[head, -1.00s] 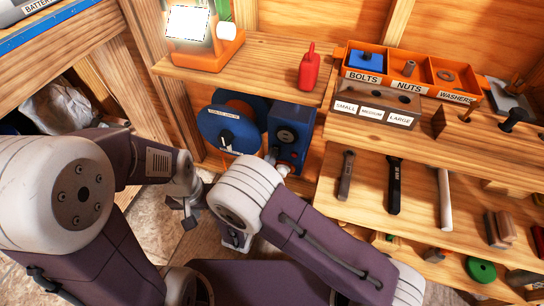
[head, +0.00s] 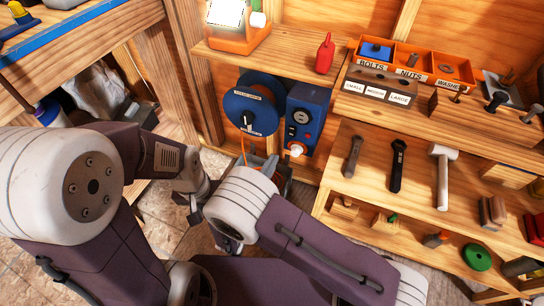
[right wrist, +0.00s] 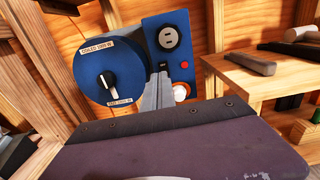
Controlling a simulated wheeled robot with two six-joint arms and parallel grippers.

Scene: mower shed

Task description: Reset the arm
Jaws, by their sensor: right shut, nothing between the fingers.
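My right arm reaches in from the lower right of the head view. Its gripper (head: 268,166) is past the white wrist joint, in front of the blue reel and blue box, partly hidden. In the right wrist view its grey fingers (right wrist: 158,92) are together, with nothing between them. A white plug-like piece (head: 297,150) is at the lower front of the blue box (head: 307,118); it also shows just right of the fingers in the right wrist view (right wrist: 181,93). My left gripper (head: 196,208) hangs low beside the right wrist; its fingers are too small to read.
A blue reel (head: 249,100) with a black knob is left of the box, with an orange cord below. Above is a shelf with a red can (head: 325,53). At right, a wooden bench holds a hammer (head: 443,172), other tools and an orange bin tray (head: 398,66).

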